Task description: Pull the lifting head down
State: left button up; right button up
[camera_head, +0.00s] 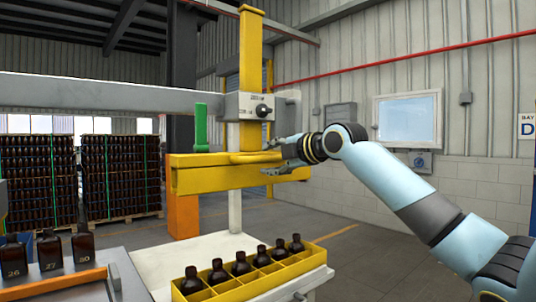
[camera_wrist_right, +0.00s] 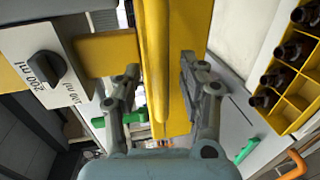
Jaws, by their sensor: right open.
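The lifting head is a yellow horizontal beam (camera_head: 215,178) with a yellow handle bar along its front and a green lever (camera_head: 201,128) standing on it. It hangs above a yellow crate of bottles. My right gripper (camera_head: 272,158) is at the right part of the beam, coming from the right. In the right wrist view, the open fingers of my right gripper (camera_wrist_right: 157,85) lie on either side of the yellow handle bar (camera_wrist_right: 153,50), with gaps visible. I cannot tell whether either finger touches it. My left gripper is not in view.
A yellow crate (camera_head: 222,291) with several amber bottles stands on a white table (camera_head: 160,258) below the head. Three numbered bottles (camera_head: 82,243) stand at the left. A yellow column (camera_head: 250,60) with a dial box (camera_head: 256,106) rises behind. Stacked pallets (camera_head: 120,175) are farther back.

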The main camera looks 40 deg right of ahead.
jog(key=shift+x, duration=0.8)
grip_shut()
jog(key=shift+w+a+f, duration=0.1)
jog(key=shift+w+f, duration=0.15)
jog(key=shift+f, duration=0.05)
